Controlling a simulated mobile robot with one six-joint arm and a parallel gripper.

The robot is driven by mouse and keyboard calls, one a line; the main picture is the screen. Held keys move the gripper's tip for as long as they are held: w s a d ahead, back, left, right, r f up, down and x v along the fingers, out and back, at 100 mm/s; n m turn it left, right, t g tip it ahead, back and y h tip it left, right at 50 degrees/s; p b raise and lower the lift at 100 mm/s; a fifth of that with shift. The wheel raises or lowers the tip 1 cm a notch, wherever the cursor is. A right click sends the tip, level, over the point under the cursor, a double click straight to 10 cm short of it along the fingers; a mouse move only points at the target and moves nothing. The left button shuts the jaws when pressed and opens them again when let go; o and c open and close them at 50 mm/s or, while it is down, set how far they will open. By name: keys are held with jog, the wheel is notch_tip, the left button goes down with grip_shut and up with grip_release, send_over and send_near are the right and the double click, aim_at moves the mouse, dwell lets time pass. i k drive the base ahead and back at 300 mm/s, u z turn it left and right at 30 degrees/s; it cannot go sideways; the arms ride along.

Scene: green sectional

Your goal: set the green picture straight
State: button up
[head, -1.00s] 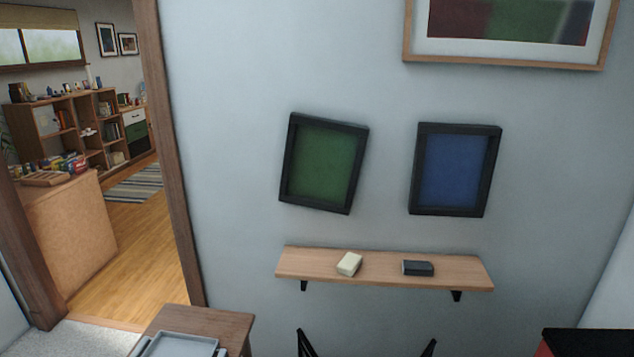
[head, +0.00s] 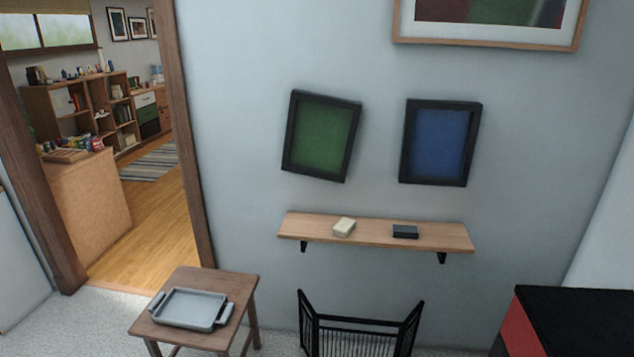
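The green picture (head: 321,136) hangs on the pale wall in a black frame. It is tilted, its top edge sloping down to the right. A blue picture (head: 440,143) in a similar black frame hangs to its right and looks closer to level. My gripper is not in the head view.
A wooden shelf (head: 376,237) below the pictures holds a cream block (head: 344,227) and a dark block (head: 405,232). A small table (head: 245,284) with a grey tray (head: 160,318) stands lower left. A black rack (head: 361,330) and a black-and-red box (head: 575,315) stand below and right. A doorway opens left.

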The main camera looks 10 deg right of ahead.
aim_at(321, 129)
jog(key=z, duration=0.35)
jog(key=i, duration=0.9)
jog(key=z, duration=0.3)
jog(key=k, duration=0.15)
jog(key=u, duration=2.65)
